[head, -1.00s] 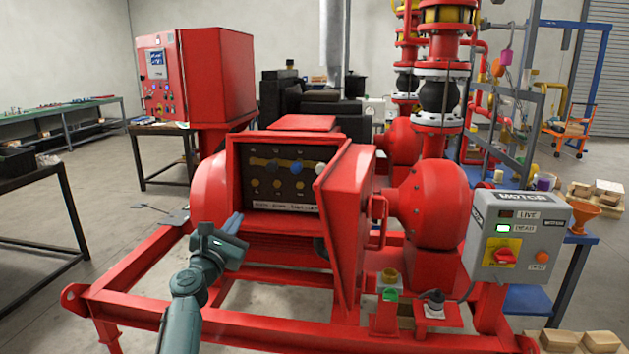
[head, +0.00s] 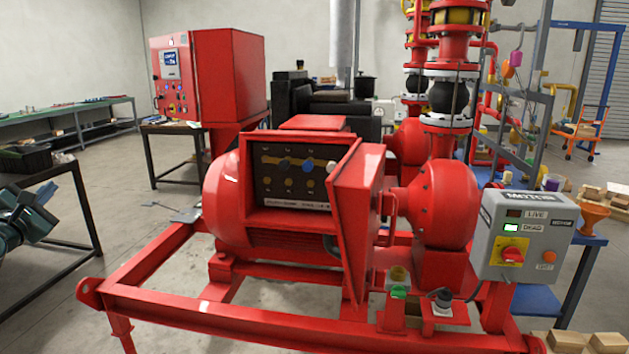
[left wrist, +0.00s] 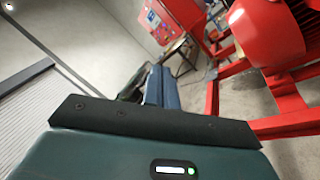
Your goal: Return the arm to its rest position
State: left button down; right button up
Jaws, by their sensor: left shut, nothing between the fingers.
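My left arm and gripper (head: 42,196) are at the far left edge of the head view, in front of the dark table there and clear of the red skid. Only part of the arm shows. In the left wrist view the fingers of my left gripper (left wrist: 152,86) are together, with nothing between them. My right gripper is in neither view.
The red pump skid frame (head: 165,300) fills the middle. Its terminal box (head: 290,180) has the red door (head: 360,210) open. A grey motor switch box (head: 525,235) stands at right. A dark-topped table (head: 80,225) is at left. Open floor lies between table and skid.

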pick_arm(q)
jog(key=s+d+f+m+g+h, duration=0.2)
jog(key=s+d+f+m, duration=0.4)
jog(key=f, duration=0.5)
jog(key=s+d+f+m+g+h, duration=0.1)
jog(key=s+d+f+m+g, duration=0.15)
jog(key=d+f+m, duration=0.7)
jog(key=s+d+f+m+g+h, duration=0.2)
jog(key=s+d+f+m, duration=0.45)
jog(key=f, duration=0.55)
jog(key=s+d+f+m+g+h, duration=0.15)
jog(key=s+d+f+m, duration=0.25)
jog(key=s+d+m, duration=0.5)
jog(key=s+d+f+m+g+h, duration=0.15)
jog(key=s+d+f+m, duration=0.25)
jog(key=s+d, duration=0.55)
jog(key=d+n, duration=0.1)
jog(key=n, duration=0.1)
jog(key=d+r+n+p, duration=0.1)
jog(key=s+d+r+n+y+p, duration=0.1)
jog(key=n, duration=0.1)
jog(key=shift+d+r+n, duration=0.25)
jog(key=shift+d+n, duration=0.05)
jog(key=shift+d, duration=0.1)
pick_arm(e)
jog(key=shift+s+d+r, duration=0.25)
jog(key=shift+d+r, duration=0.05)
